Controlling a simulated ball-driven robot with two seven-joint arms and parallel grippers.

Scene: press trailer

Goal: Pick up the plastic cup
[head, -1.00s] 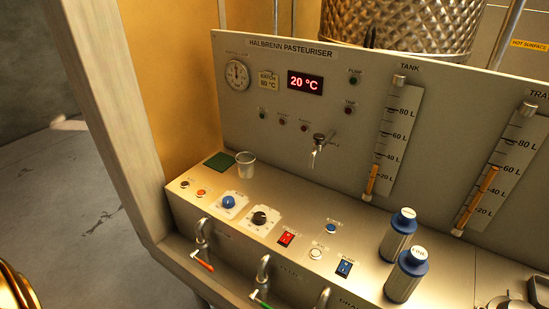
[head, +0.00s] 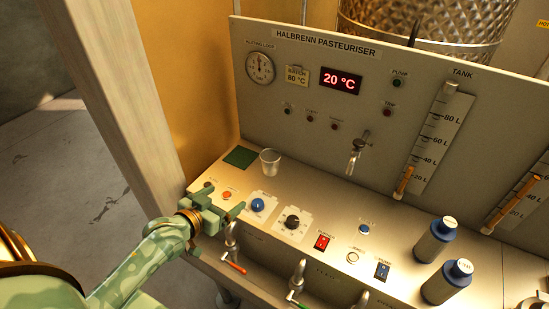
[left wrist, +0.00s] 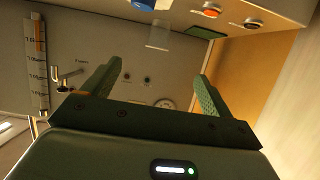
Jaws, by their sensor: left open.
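The plastic cup (head: 270,161), small and clear, stands upright on the metal ledge of the pasteuriser, just right of a dark green pad (head: 240,156). My left gripper (head: 223,200) is open and empty at the ledge's left front, below and left of the cup in the head view. It is apart from the cup. In the left wrist view, the cup (left wrist: 158,35) shows upside down beyond the two spread fingers (left wrist: 157,72), between their directions. My right gripper is not in view.
A blue knob (head: 258,205) and a black dial (head: 292,222) lie on the ledge near the gripper. A small tap (head: 358,150) sticks out of the panel right of the cup. Several taps hang along the front edge. Two blue-capped bottles (head: 436,240) stand at the right.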

